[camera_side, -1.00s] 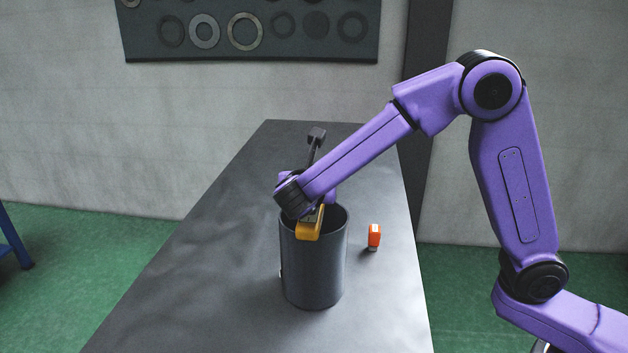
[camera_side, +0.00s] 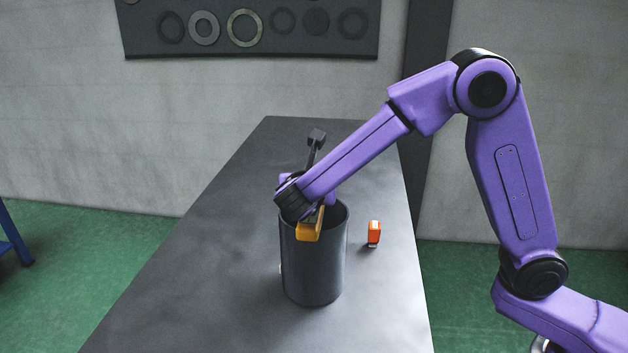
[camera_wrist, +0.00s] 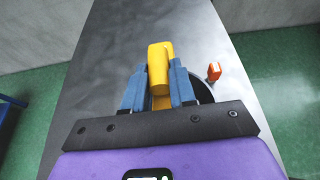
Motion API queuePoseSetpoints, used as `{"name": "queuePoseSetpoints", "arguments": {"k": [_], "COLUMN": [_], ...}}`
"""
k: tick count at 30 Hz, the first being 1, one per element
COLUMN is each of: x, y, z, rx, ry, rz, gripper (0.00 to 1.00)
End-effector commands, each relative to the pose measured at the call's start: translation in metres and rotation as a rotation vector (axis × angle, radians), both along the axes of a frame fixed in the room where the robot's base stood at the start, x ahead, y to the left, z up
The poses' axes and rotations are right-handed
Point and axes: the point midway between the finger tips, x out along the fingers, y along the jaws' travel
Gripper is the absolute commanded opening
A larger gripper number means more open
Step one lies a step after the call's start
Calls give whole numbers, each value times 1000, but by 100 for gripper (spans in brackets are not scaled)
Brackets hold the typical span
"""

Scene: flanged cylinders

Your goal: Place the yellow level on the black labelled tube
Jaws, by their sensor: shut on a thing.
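The black tube (camera_side: 314,270) stands upright on the table as a dark, open-topped cylinder. A small light patch shows low on its left side; I cannot read it as a label. The yellow level (camera_side: 309,229) lies at the near side of the tube's rim. My gripper (camera_side: 312,210) is shut on the level, over the tube's mouth. In the wrist view my blue fingers (camera_wrist: 159,88) press both sides of the yellow level (camera_wrist: 159,64), and part of the tube's rim (camera_wrist: 206,92) shows behind the right finger. Whether the level touches the rim is unclear.
A small orange block with a pale top (camera_side: 374,233) stands on the table right of the tube; it also shows in the wrist view (camera_wrist: 214,71). The dark table (camera_side: 215,265) is clear to the left. A panel of rings (camera_side: 250,30) hangs on the wall.

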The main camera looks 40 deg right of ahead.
Motion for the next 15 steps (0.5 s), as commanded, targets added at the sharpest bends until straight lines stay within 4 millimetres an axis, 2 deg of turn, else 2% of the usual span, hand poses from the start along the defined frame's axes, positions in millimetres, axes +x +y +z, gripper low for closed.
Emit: {"name": "queuePoseSetpoints", "arguments": {"k": [3, 4, 6, 15], "x": [0, 0, 0, -1], "y": [0, 0, 0, 1], "z": [0, 0, 0, 0], "rx": [0, 0, 0, 0], "ry": [-2, -2, -2, 1], "rz": [1, 1, 1, 0], "gripper": [0, 35, 55, 55]}}
